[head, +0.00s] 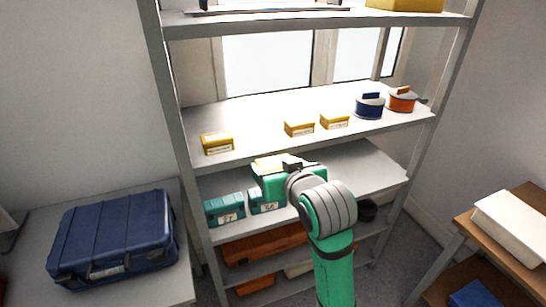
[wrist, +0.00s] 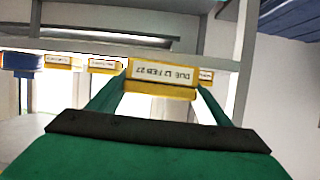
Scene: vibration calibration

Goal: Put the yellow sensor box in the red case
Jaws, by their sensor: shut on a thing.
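My gripper (wrist: 160,86) is shut on a yellow sensor box (wrist: 158,91) with a white label that shows upside down and seems to read "DUE 12 FEB 27". In the head view the yellow of the held box (head: 272,162) shows just beyond my gripper (head: 276,166), in front of the shelf unit and mostly hidden by my green arm. Similar yellow boxes stand on the shelf above: one at the left (head: 217,143) and two near the middle (head: 299,128). I cannot make out a red case for certain.
A closed blue case (head: 115,238) lies on the left table. A blue tin (head: 369,106) and an orange tin (head: 402,99) stand right on the shelf. Teal boxes (head: 225,209) and orange-red containers (head: 262,246) sit lower. A white box (head: 513,226) lies on the right table.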

